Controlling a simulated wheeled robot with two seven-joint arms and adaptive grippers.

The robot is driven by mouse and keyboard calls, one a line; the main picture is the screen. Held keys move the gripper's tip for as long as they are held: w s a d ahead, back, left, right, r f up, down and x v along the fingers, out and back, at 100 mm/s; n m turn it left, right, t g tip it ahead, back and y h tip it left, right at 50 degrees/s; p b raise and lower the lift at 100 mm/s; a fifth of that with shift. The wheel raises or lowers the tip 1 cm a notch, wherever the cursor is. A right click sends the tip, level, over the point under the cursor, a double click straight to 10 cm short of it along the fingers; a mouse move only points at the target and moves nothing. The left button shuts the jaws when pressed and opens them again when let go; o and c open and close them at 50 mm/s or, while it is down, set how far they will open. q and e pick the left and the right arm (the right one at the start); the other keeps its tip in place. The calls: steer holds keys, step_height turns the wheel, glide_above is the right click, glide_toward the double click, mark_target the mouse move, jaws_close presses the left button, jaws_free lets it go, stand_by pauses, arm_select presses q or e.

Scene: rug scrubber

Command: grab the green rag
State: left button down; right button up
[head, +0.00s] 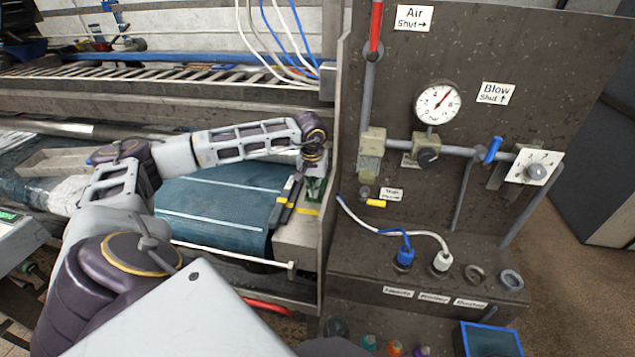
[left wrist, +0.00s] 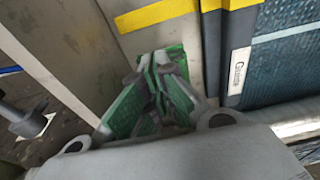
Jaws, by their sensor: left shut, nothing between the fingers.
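The green rag (head: 315,190) is on the grey ledge beside the dark panel, at the end of the blue belt. It also shows in the left wrist view (left wrist: 121,112), as green patches on both sides of my fingers. My left gripper (head: 312,174) reaches down from above, right at the rag, and hides part of it. In the left wrist view its grey fingers (left wrist: 160,68) are together, with nothing held between them. I cannot tell whether they touch the rag. My right gripper is not in view.
The dark control panel (head: 452,80) with gauge, valves and hoses stands close to the right of my left gripper. Dark blue-and-black bars with yellow ends (head: 286,200) lie just left of the rag. The blue belt (head: 215,205) is clear further left.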

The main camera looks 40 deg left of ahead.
arm_select(q)
steer(key=shift+w+a, duration=0.35)
steer(key=shift+w, duration=0.3)
steer(key=shift+w+a, duration=0.4)
steer(key=shift+w, duration=0.3)
steer(key=shift+w+a, duration=0.35)
steer(key=shift+w, duration=0.35)
steer(key=shift+s+f+p, duration=0.1)
steer(key=shift+f+p, duration=0.35)
steer(key=shift+f, duration=0.2)
steer(key=shift+f+b, duration=0.15)
steer(key=shift+b, duration=0.2)
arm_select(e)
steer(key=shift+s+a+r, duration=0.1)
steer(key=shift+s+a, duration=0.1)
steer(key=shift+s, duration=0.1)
